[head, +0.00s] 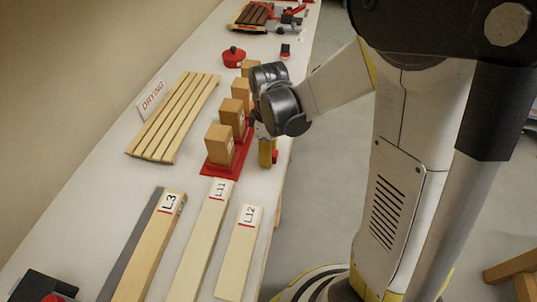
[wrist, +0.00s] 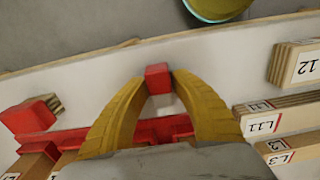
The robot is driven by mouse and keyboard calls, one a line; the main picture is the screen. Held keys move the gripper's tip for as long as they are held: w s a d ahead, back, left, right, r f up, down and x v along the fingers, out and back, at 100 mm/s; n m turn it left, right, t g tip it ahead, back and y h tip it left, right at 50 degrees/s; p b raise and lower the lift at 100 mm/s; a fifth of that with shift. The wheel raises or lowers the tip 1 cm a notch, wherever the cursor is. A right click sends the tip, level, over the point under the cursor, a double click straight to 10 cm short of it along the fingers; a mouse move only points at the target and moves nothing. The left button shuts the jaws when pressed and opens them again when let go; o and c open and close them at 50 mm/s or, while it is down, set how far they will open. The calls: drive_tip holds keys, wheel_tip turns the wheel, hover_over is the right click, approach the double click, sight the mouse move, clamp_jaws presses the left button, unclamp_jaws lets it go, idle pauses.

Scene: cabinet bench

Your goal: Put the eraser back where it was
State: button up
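My gripper (wrist: 158,82) points down over the bench near its front edge, just right of the wooden blocks in the head view. Its yellow fingers close on a small red block (wrist: 158,77), with a fingertip against each side. The red block also shows in the head view (head: 275,157) beside a yellow finger. No label names it as the eraser. I cannot tell whether it touches the bench top.
A red holder (head: 222,171) with upright wooden blocks (head: 219,144) stands beside my gripper. Planks L3 (head: 150,245), L11 (head: 203,240) and L12 (head: 240,250) lie nearer. A red-lidded pot (head: 233,55) stands farther away.

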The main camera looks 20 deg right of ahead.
drive_tip(key=shift+o, duration=0.2)
drive_tip(key=shift+r, duration=0.1)
wheel_tip(320, 180, up, 12)
drive_tip(key=p, duration=0.5)
drive_tip(key=s+r+m+t, duration=0.7)
drive_tip(key=s+r+m, duration=0.1)
drive_tip(key=s+m, duration=0.3)
